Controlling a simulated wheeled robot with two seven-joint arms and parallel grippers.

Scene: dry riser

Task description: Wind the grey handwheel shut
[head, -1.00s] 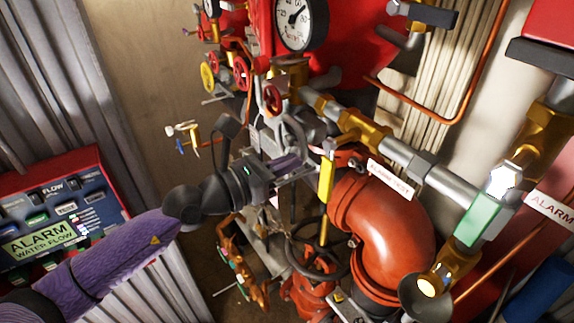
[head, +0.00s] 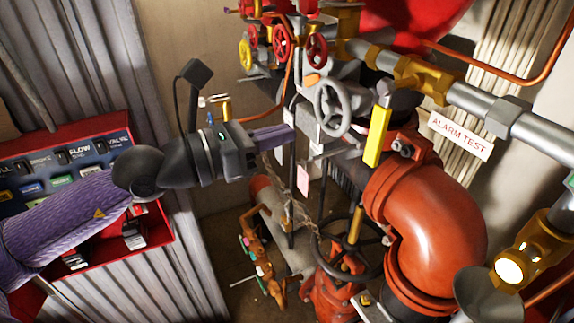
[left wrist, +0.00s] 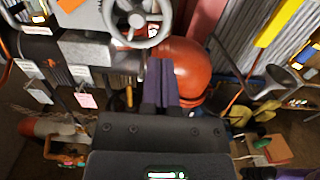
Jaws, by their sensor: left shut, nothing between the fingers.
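The grey handwheel (head: 332,91) is a spoked ring on the pipework near the middle of the head view. It also shows at the top of the left wrist view (left wrist: 137,43). My left gripper (head: 291,133) is shut and empty, its purple fingers pointing right in the head view. The fingertips are left of and a little below the wheel, apart from it in the picture. In the left wrist view the shut fingers (left wrist: 159,64) point up, just below the wheel's rim. My right gripper is not in view.
A yellow lever (head: 377,137) stands just right of the wheel. A large red pipe elbow (head: 435,215) and a dark handwheel (head: 345,275) are below. Small red handwheels (head: 282,43) sit above. A red alarm panel (head: 150,228) is at left, behind my arm.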

